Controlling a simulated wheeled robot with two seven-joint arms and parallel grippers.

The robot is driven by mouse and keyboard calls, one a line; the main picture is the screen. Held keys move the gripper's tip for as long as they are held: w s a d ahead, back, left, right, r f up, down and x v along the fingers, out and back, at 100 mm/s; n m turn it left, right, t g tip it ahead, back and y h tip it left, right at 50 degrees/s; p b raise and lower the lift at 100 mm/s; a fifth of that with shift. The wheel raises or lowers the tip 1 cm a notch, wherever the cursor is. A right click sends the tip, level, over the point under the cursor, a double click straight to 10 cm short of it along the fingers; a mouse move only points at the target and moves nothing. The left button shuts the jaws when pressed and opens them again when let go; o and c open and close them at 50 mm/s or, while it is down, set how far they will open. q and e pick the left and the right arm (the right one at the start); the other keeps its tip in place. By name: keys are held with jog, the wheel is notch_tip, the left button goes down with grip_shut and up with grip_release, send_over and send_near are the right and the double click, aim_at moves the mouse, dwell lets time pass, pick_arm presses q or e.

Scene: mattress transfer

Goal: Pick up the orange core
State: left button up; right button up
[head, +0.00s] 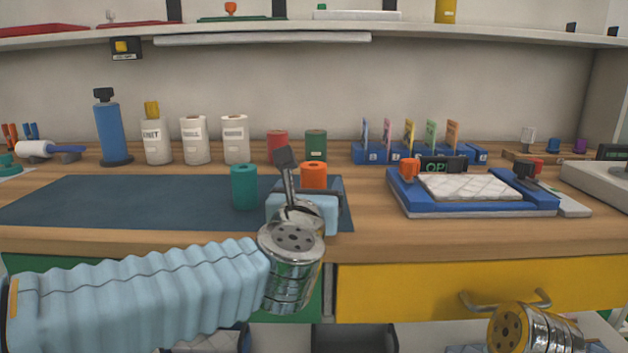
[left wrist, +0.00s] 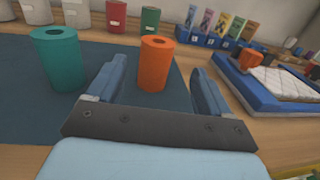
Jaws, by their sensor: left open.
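The orange core (head: 314,174) is an upright cylinder with a hole in its top, standing on the dark blue mat (head: 120,200). My left gripper (head: 306,192) is open and empty, low at the mat's right part, and hides the core's lower part in the head view. In the left wrist view the orange core (left wrist: 155,66) stands between the two blue fingers (left wrist: 158,70), apart from both. I cannot tell how far the fingertips reach along its sides. My right gripper is out of view; only my right wrist shows at the lower right.
A teal core (head: 244,187) stands just left of my left gripper. Red (head: 277,145) and green (head: 316,145) cores stand behind. A blue tray with a white quilted pad (head: 470,186) lies to the right, with an orange knob (head: 409,168). The mat's left part is clear.

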aim_at(314, 178)
pick_arm(q)
jog(key=w, duration=0.4)
jog(key=shift+d, duration=0.2)
jog(key=w+p, duration=0.1)
jog(key=w, duration=0.3)
jog(key=shift+w+r+p, duration=0.2)
jog(key=shift+w+p, duration=0.05)
jog(key=shift+p, duration=0.15)
jog(key=shift+w+d, duration=0.1)
jog(key=shift+w, duration=0.45)
jog(key=c, duration=1)
